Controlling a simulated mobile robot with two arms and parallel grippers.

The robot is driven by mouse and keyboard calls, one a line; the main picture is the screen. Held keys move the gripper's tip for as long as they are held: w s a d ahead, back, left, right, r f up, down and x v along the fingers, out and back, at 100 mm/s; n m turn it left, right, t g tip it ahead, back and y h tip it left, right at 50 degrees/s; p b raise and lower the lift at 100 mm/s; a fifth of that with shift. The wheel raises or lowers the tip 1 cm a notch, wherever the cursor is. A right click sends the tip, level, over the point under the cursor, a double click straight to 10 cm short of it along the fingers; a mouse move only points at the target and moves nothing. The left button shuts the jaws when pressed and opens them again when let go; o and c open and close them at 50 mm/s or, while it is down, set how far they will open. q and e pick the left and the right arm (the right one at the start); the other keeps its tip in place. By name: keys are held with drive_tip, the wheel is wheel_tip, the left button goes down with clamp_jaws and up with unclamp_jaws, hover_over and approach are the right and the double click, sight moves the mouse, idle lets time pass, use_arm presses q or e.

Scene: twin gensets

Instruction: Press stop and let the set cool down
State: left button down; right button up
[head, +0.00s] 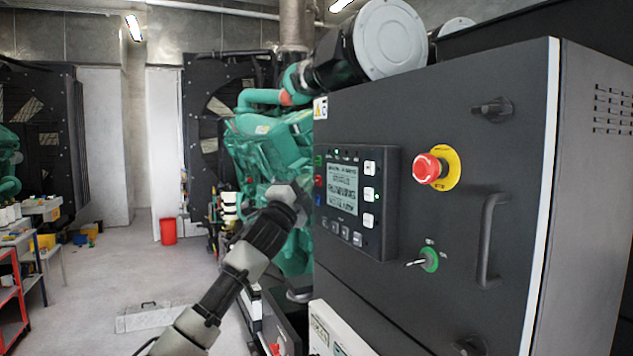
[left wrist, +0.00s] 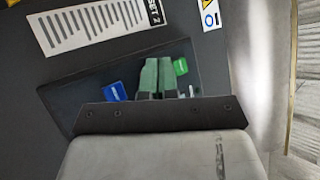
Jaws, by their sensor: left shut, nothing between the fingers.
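The control panel (head: 352,203) is on the dark cabinet front, with a lit screen (head: 342,188) whose text is too small to read. On its left edge are a green button (head: 318,161), a red button (head: 318,181) and a blue button (head: 318,200). My left gripper (head: 304,190) is shut and empty beside this column. In the left wrist view, its closed fingertips (left wrist: 165,76) lie between the blue button (left wrist: 115,92) and green button (left wrist: 181,66); the red one is hidden there. Contact cannot be told. My right gripper is not in view.
A red emergency stop (head: 428,168) on a yellow disc, a green key switch (head: 428,260) and a door handle (head: 488,240) are right of the panel. The green engine (head: 270,140) stands behind my left arm. Grey floor is open at left.

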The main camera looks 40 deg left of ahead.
use_arm(q)
drive_tip(key=shift+w+d, duration=0.15)
drive_tip(key=shift+w, duration=0.15)
drive_tip(key=shift+s, duration=0.15)
idle(0.4)
drive_tip(key=shift+s+a, duration=0.45)
drive_tip(key=shift+s, duration=0.25)
drive_tip(key=s+a, duration=0.1)
drive_tip(key=s+b, duration=0.1)
drive_tip(key=s, duration=0.1)
drive_tip(key=s+a+b, duration=0.1)
drive_tip(key=s, duration=0.1)
drive_tip(key=shift+s+a, duration=0.15)
drive_tip(key=shift+a, duration=0.2)
